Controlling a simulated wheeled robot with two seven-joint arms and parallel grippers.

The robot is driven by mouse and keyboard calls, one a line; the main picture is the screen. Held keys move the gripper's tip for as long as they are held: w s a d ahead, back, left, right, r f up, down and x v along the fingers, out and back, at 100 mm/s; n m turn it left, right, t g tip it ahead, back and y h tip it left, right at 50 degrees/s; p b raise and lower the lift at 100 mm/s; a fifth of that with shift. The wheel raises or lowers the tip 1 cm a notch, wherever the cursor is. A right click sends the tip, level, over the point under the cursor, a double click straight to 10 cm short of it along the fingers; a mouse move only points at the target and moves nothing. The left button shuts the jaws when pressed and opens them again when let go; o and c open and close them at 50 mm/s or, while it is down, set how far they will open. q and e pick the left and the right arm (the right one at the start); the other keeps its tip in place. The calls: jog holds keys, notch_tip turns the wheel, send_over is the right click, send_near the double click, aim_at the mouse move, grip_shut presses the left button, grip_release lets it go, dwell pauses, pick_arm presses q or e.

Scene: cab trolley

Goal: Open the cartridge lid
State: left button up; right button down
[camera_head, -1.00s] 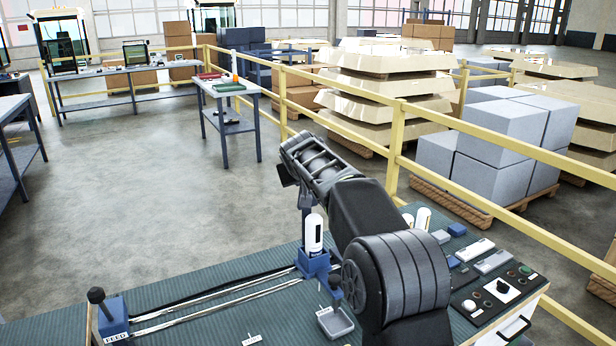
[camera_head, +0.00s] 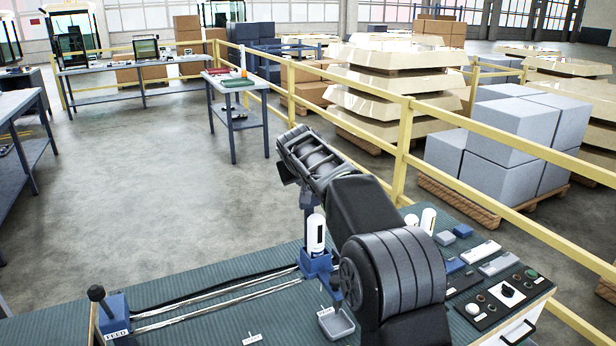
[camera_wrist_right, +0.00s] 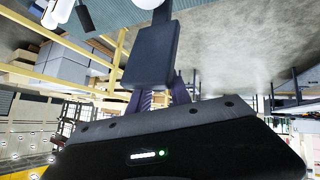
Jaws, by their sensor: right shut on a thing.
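A white cartridge (camera_head: 316,234) with dark markings stands upright in a blue holder (camera_head: 318,264) on the bench. I cannot make out a separate lid on it. My right gripper (camera_head: 307,200) is just above and slightly left of the cartridge, pointing down. It is shut on a small dark part, partly hidden by the fingers and arm. In the right wrist view a dark flat block (camera_wrist_right: 155,55) stands in front of the fingers, with a white rounded top near the upper edge. Whether the part touches the cartridge is unclear. My left gripper is out of view.
A lever with a black knob (camera_head: 96,293), labelled FEED, stands at the bench's left, joined by metal rails (camera_head: 220,300) to the holder. White bottles, blocks and a control panel (camera_head: 500,295) fill the right side.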

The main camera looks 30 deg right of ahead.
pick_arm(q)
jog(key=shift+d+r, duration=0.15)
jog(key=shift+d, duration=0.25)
pick_arm(e)
jog(key=shift+f+g, duration=0.4)
jog(key=shift+f, duration=0.2)
jog(key=c, duration=1.5)
grip_release()
jog(key=shift+o, duration=1.3)
jog(key=shift+w+r, duration=0.1)
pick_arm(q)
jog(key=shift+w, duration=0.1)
pick_arm(e)
jog(key=shift+r, duration=0.15)
jog(key=b+v, duration=0.2)
jog(key=v, duration=0.5)
jog(key=shift+s+a, duration=0.1)
jog(key=shift+s, duration=0.1)
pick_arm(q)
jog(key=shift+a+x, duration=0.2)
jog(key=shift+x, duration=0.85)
pick_arm(e)
jog(key=shift+s+r, duration=0.1)
jog(key=shift+r, duration=0.1)
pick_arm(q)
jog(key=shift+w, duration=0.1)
